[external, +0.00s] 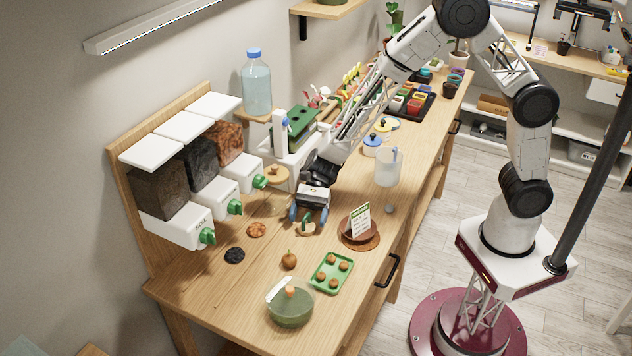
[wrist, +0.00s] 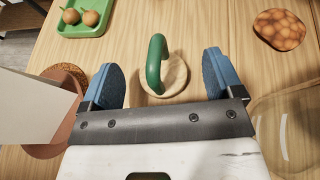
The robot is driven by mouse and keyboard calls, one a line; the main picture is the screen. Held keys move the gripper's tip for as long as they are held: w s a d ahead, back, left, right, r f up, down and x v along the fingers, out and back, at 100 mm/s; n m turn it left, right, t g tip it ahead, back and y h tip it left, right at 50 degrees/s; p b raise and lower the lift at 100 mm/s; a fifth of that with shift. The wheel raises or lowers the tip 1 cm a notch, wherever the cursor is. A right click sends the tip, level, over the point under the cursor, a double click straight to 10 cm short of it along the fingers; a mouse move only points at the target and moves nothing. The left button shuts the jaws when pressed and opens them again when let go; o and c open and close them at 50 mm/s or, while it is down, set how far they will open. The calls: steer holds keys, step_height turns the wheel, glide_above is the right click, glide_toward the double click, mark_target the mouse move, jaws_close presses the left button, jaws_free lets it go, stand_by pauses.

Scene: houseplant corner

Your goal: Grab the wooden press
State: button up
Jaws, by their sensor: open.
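The wooden press, a round pale wooden disc (wrist: 174,76) with a green arched handle (wrist: 155,62), lies on the table in the wrist view. In the external view, the press (external: 306,229) is small and partly hidden by my gripper. My gripper (external: 308,216) is open and points down at it. In the wrist view, the two blue fingers of my gripper (wrist: 162,72) stand to the left and right of the press, with space on both sides. The fingers hold nothing. I cannot tell the exact height of the fingertips above the table.
A brown pot with a white sign (external: 359,222) stands right of my gripper. A green tray (external: 332,273) with brown balls, a green lidded bowl (external: 290,306) and an orange-brown pebbly disc (external: 257,230) are nearby. Dispensers with green taps (external: 208,236) line the left.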

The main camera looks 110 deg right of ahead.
mark_target(307, 214)
steer(key=shift+x, duration=0.8)
steer(key=c, duration=1.1)
steer(key=shift+o, duration=0.2)
steer(key=shift+r, duration=0.1)
steer(key=shift+r, duration=4.9)
